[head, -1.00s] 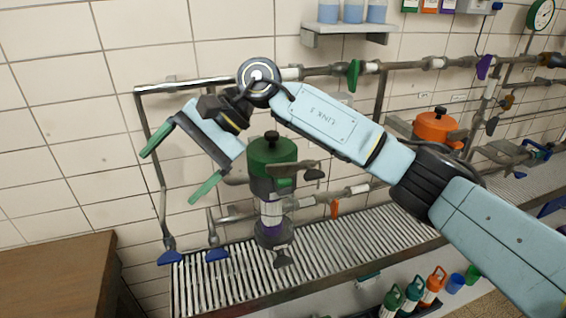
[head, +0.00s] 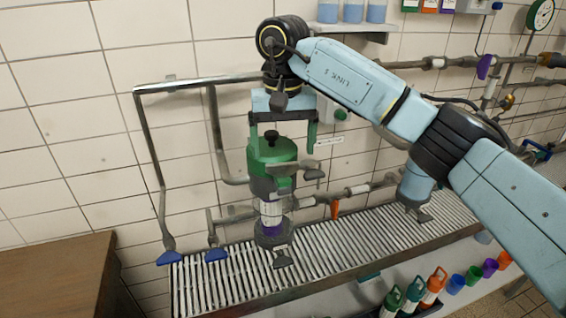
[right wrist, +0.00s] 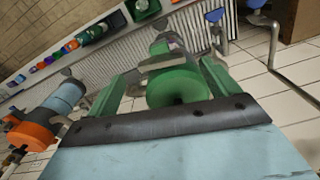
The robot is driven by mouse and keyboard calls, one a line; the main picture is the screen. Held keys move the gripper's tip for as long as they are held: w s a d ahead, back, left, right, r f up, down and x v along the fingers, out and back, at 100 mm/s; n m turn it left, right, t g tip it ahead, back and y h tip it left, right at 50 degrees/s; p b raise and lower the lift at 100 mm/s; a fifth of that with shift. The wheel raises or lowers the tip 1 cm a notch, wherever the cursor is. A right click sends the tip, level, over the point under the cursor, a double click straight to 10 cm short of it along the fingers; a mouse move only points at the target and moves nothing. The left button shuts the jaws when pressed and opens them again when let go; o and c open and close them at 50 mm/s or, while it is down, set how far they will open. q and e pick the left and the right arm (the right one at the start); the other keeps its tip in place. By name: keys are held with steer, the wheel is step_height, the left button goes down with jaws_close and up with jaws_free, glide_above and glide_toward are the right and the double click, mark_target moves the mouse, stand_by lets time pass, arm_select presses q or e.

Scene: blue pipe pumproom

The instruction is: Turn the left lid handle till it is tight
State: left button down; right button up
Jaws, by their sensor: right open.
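The left housing's green lid (head: 268,156) has a dark knob (head: 271,137) on top and sits on a grey body above the slatted bench. My right gripper (head: 283,140) points down over this lid, its green fingers open on either side of the knob. The right wrist view shows the green lid (right wrist: 178,88) between the two spread fingers (right wrist: 160,85). I cannot tell whether either finger touches it. My left gripper is not in view.
Grey pipes (head: 180,84) run along the tiled wall behind the lid. A second housing with an orange lid (right wrist: 30,137) shows in the right wrist view; my arm hides its lid in the head view. The slatted bench (head: 345,233) lies below. A brown cabinet (head: 60,275) stands front left.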

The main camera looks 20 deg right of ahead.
mark_target(283, 165)
steer(key=shift+f, duration=2.35)
steer(key=c, duration=1)
